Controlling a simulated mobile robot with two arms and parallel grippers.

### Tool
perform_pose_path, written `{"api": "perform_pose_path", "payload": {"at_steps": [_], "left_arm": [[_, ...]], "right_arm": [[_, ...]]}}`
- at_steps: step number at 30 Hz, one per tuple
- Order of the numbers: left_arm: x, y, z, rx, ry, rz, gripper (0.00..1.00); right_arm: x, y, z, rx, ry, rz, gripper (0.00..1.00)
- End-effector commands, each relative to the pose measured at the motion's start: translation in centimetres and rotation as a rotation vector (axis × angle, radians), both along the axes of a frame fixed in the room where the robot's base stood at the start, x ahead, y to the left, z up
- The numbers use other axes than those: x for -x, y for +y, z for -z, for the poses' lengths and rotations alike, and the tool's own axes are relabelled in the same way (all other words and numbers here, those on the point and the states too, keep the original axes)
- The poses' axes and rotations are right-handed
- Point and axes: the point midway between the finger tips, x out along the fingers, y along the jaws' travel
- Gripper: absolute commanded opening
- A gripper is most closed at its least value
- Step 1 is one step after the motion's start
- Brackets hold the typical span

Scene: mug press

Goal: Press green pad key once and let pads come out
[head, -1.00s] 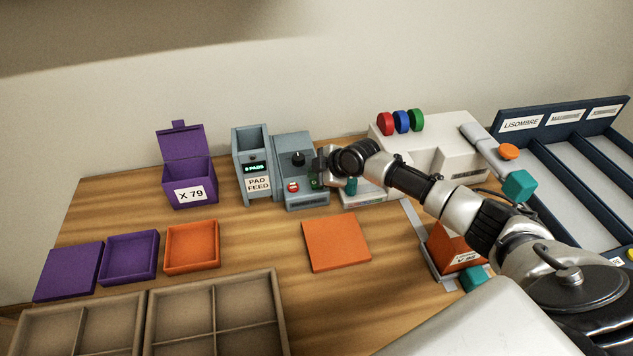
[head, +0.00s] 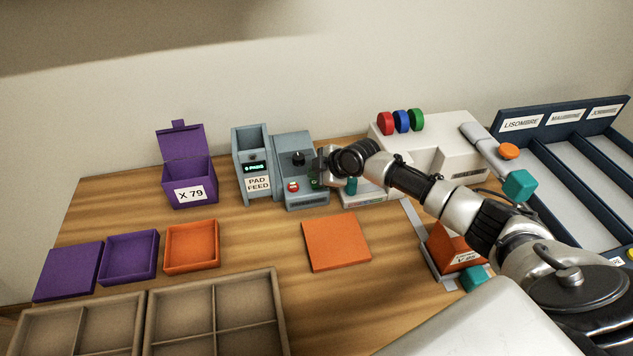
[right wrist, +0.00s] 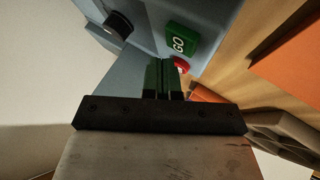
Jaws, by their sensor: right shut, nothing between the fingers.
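The grey-blue pad feed machine (head: 291,155) stands at the back of the table, with its hopper (head: 252,165) on the left, labelled PAD FEED under a small lit display. A black knob and a red button (head: 293,187) are on its front. The green key (head: 314,183) is partly hidden behind my right gripper (head: 320,168). In the right wrist view the green key (right wrist: 182,40) shows its white lettering, just beyond my right gripper's fingertips (right wrist: 164,66). The fingers are shut and empty; I cannot tell whether they touch the key. No loose pads are visible. My left gripper is not in view.
A purple box (head: 188,178) labelled X 79 stands open left of the machine. Purple and orange trays (head: 192,245) and beige divided trays (head: 215,312) lie in front. A flat orange square (head: 337,242) lies mid-table. A white press (head: 440,150) stands to the right.

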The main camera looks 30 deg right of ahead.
Motion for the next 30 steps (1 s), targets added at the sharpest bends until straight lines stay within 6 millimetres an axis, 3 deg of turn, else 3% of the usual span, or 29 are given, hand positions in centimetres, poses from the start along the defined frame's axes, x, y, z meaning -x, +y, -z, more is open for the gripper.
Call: {"api": "perform_pose_path", "payload": {"at_steps": [30], "left_arm": [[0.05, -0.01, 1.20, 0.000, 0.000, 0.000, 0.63]], "right_arm": [[0.02, 0.03, 1.28, 0.000, 0.000, 0.000, 0.00]]}}
